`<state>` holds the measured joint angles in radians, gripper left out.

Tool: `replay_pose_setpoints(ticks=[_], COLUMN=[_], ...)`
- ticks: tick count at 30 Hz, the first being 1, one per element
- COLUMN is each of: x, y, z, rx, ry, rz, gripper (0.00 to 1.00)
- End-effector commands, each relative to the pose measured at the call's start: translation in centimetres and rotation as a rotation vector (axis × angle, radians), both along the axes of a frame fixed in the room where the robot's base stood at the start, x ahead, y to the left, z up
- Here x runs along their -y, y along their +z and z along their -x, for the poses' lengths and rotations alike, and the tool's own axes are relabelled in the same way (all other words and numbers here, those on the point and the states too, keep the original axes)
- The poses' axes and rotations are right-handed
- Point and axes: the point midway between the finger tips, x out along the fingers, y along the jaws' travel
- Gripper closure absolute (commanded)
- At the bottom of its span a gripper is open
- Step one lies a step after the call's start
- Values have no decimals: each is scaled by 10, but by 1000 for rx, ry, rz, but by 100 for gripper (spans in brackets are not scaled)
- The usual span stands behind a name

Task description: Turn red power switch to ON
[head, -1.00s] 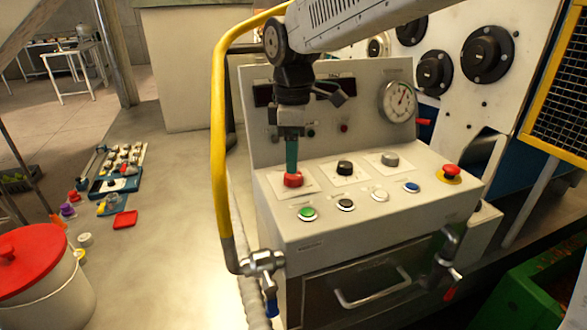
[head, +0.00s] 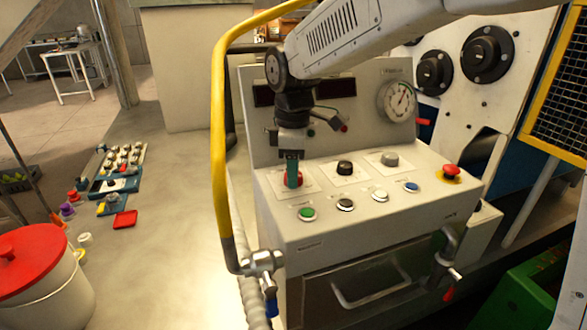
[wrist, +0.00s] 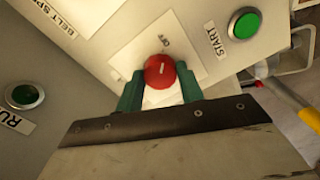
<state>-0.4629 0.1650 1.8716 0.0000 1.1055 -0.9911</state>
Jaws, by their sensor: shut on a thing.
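The red power switch (head: 299,181) is a round knob on a white plate at the left of the sloped control panel. One finger hides part of the knob in the head view.
A green START button (wrist: 244,24) and a green lamp (wrist: 24,95) flank the switch. A black knob (head: 344,168), a grey knob (head: 389,159) and a red emergency button (head: 451,171) lie to the right. A yellow rail (head: 217,130) stands at the panel's left.

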Motion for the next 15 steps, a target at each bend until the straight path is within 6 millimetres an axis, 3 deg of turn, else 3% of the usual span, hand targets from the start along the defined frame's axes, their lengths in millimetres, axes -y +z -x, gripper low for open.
replay_pose_setpoints(ticks=[8, 15], x=[0, 0], y=[0, 1], z=[0, 0], rx=[1, 1], ry=[-84, -266], rz=[-1, -1], gripper=[85, 85])
